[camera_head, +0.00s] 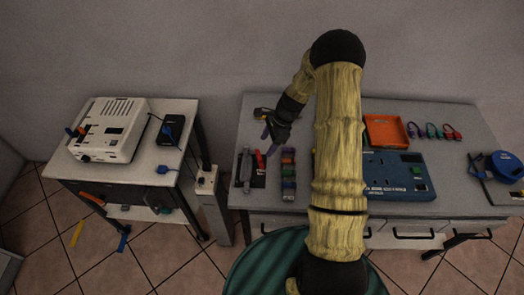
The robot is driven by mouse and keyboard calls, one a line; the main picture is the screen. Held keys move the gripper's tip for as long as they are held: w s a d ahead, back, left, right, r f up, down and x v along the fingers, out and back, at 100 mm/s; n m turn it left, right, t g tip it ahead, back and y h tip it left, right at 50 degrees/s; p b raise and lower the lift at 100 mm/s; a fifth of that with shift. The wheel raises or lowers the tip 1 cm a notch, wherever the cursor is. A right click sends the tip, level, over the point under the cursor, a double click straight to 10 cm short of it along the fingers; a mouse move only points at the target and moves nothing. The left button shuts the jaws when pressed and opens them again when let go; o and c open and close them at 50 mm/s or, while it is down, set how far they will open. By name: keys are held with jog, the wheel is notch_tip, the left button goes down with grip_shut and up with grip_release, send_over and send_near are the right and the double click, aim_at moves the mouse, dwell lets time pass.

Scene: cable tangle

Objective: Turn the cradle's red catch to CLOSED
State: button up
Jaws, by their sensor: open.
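A dark base with a grey upright cradle (245,168) lies near the left end of the long grey table. A small red catch (259,160) shows at the cradle's right side. It looks roughly lengthwise to the cradle. Any CLOSED marking is too small to read. My gripper (268,130) is open, above the table and behind the catch, apart from it in the picture. Its fingers are small and dark here, and I cannot tell its exact height. Nothing shows between them.
A rack of coloured pieces (288,174) stands just right of the cradle. An orange tray (385,131), a blue panel (398,178), coloured cables (431,131) and a blue reel (507,165) lie farther right. A white device (110,128) stands on the left side table.

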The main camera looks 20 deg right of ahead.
aim_at(260, 156)
jog(key=p+x, duration=0.1)
jog(key=x, duration=0.5)
jog(key=shift+c, duration=0.2)
jog(key=c, duration=0.9)
